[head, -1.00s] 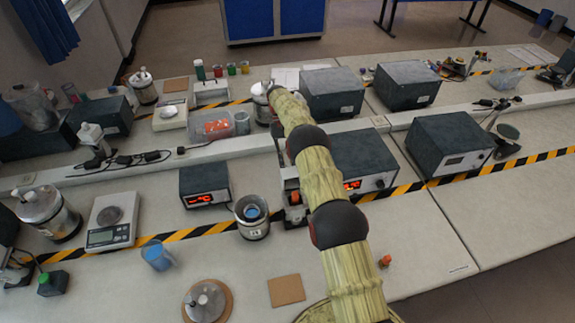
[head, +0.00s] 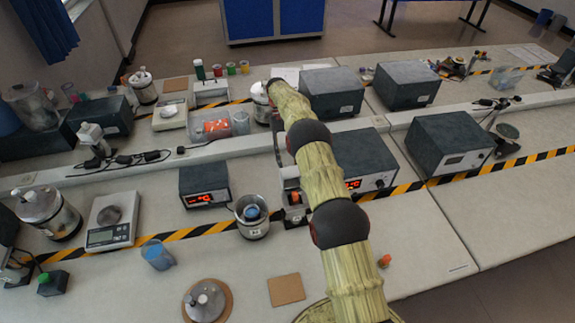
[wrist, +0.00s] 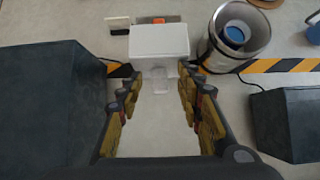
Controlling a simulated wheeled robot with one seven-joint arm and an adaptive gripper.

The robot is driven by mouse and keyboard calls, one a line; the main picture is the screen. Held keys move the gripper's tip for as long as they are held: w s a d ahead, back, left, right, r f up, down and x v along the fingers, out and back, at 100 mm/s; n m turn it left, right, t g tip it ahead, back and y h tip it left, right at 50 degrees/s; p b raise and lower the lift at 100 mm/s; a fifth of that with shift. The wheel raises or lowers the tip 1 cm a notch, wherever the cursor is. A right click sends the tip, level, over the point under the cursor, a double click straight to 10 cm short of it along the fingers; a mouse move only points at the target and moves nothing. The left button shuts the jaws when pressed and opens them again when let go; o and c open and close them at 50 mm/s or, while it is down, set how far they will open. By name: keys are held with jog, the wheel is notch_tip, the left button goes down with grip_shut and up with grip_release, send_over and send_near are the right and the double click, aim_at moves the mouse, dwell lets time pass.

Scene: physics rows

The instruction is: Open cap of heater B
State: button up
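A steel cylindrical vessel (head: 252,230) with a round blue part inside its top stands left of my arm in the head view. It also shows at the upper right in the wrist view (wrist: 257,50). A dark box with a red display (head: 205,186) stands behind it, and a larger dark box (head: 362,158) is right of my arm. Labels are too small to read, so I cannot tell which is heater B. My gripper (wrist: 160,105) is open and empty in the wrist view, apart from the vessel. A white block (wrist: 158,40) lies beyond its fingertips. My arm mostly hides the gripper in the head view.
Lidded vessels (head: 48,215) stand at left and farther back. A balance (head: 110,222) is at left. The front right bench is clear.

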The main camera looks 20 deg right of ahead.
jog(key=shift+r, duration=3.1)
jog(key=shift+c, duration=0.2)
